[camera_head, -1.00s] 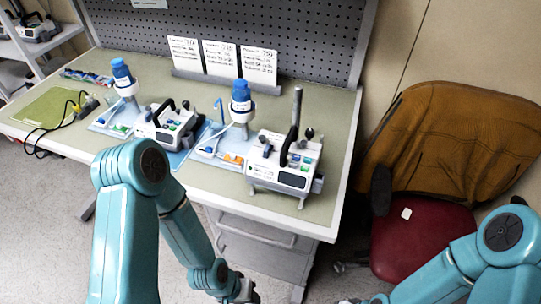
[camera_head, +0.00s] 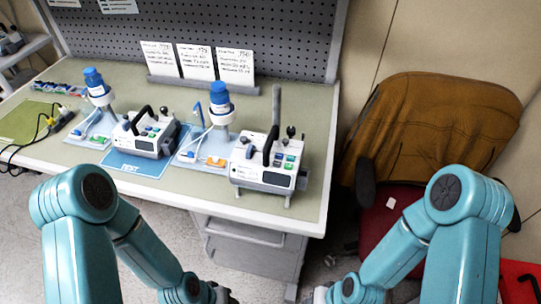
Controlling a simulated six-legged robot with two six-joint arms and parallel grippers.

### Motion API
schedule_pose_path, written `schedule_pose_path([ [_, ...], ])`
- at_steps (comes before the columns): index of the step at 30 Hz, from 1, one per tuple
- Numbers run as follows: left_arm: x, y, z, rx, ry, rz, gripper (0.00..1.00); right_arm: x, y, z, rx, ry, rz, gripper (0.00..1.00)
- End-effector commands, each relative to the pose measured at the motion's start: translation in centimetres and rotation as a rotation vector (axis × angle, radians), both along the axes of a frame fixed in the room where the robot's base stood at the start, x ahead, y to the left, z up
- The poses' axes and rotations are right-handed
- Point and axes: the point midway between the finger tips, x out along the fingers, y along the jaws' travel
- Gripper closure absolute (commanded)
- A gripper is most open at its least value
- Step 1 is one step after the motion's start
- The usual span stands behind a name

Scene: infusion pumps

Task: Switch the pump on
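Two white infusion pumps with black handles stand on the bench. My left gripper (camera_head: 222,297) and my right gripper (camera_head: 318,296) are at the bottom edge of the view, low in front of the bench and apart from both pumps. Their fingers are mostly cut off, so their opening is hidden.
Blue-capped bottles (camera_head: 97,84) (camera_head: 220,103) stand on trays beside the pumps. Cards (camera_head: 197,62) lean at the back against a pegboard (camera_head: 240,25). A yellow-and-black cable (camera_head: 50,125) lies at the left. A chair with a brown jacket (camera_head: 440,125) stands right of the bench.

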Motion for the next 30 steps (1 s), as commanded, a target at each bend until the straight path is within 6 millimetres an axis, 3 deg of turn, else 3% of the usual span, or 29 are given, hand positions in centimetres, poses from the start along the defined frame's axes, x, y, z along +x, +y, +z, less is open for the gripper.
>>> schedule_pose_path([
  [13, 0.00, 0.00, 0.00, 0.000, 0.000, 0.000, 0.62, 0.00, 0.00, 0.00, 0.000, 0.000, 0.000, 0.57],
  [14, 0.00, 0.00, 0.00, 0.000, 0.000, 0.000, 0.62, 0.00, 0.00, 0.00, 0.000, 0.000, 0.000, 0.64],
  [17, 0.00, 0.00, 0.00, 0.000, 0.000, 0.000, 0.62, 0.00, 0.00, 0.00, 0.000, 0.000, 0.000, 0.96],
  [18, 0.00, 0.00, 0.00, 0.000, 0.000, 0.000, 0.62, 0.00, 0.00, 0.00, 0.000, 0.000, 0.000, 1.00],
  [30, 0.00, 0.00, 0.00, 0.000, 0.000, 0.000, 0.62, 0.00, 0.00, 0.00, 0.000, 0.000, 0.000, 1.00],
])
